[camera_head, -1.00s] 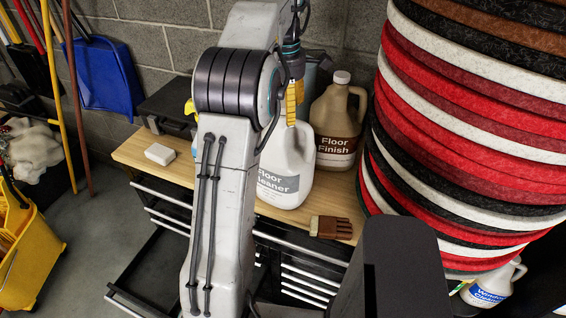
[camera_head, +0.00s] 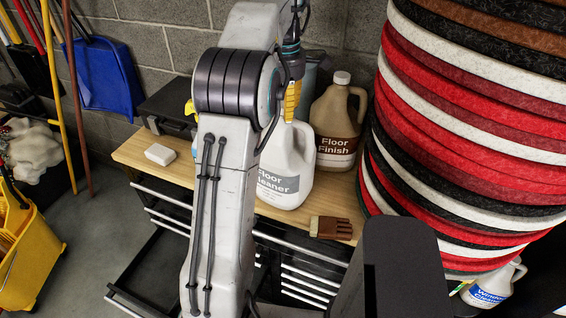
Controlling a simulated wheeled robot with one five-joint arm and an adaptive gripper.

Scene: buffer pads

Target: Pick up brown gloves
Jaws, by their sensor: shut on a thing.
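A brown glove-like item (camera_head: 330,228) with a pale cuff lies on the front edge of the wooden bench top, its finger-like strips pointing right. I cannot tell whether it is one glove or a pair. My gripper (camera_head: 291,104) hangs at the end of my arm, near the top of the white Floor Cleaner jug (camera_head: 285,170), above and left of the brown item and apart from it. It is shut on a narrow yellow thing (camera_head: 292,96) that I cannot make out. My arm hides part of the jug and the bench.
A tan Floor Finish jug (camera_head: 339,122) stands behind the brown item. A tall stack of round pads (camera_head: 470,130) fills the right side. A small white block (camera_head: 160,154) lies on the bench's left (camera_head: 130,150). A yellow bucket (camera_head: 20,255) stands far left.

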